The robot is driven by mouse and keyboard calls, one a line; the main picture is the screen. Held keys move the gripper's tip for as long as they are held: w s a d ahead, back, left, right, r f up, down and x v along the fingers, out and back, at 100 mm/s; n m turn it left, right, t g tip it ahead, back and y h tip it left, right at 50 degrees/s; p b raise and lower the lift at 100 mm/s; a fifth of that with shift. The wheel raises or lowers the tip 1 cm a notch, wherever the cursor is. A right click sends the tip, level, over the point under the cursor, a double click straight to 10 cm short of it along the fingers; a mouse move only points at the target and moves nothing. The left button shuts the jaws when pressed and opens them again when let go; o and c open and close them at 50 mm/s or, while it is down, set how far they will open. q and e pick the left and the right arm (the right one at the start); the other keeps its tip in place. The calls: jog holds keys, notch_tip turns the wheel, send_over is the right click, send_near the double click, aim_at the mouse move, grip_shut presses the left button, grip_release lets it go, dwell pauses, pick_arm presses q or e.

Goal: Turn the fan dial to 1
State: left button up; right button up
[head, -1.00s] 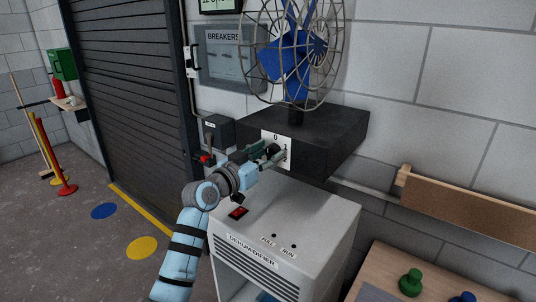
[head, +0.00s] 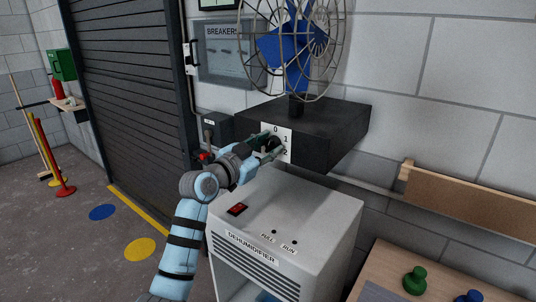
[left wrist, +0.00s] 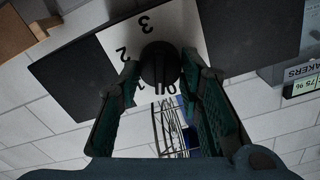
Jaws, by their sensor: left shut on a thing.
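The fan dial (left wrist: 160,65) is a black knob on a white plate (left wrist: 190,30) marked 0, 1, 2 and 3. The plate also shows on the front of the black fan base (head: 325,130) in the head view. My left gripper (head: 268,145) is at the plate, with its green fingers on either side of the dial. In the left wrist view, which is upside down, the fingers (left wrist: 160,88) are shut on the dial. My right gripper is not in view.
The blue-bladed fan (head: 290,45) stands on the base. A white dehumidifier (head: 310,210) with a red switch (head: 237,209) is just below my left arm. A grey box (head: 216,128) is left of the plate. A bench with green and blue knobs (head: 415,281) is at lower right.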

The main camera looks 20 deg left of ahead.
pick_arm(q)
jog(key=m+b, duration=0.1)
jog(key=m, duration=0.1)
jog(key=m+b, duration=0.1)
jog(key=m, duration=0.1)
jog(key=shift+f+m+b, duration=0.2)
jog(key=shift+m+b, duration=0.1)
jog(key=shift+b, duration=0.1)
jog(key=shift+d+m+b, duration=0.1)
jog(key=shift+m+b, duration=0.65)
jog(key=shift+m, duration=0.75)
jog(key=shift+r, duration=0.1)
jog(key=o, duration=1.2)
jog(key=shift+c, duration=0.2)
jog(key=shift+s, duration=0.1)
jog(key=v, duration=1.2)
jog(key=shift+d, duration=0.15)
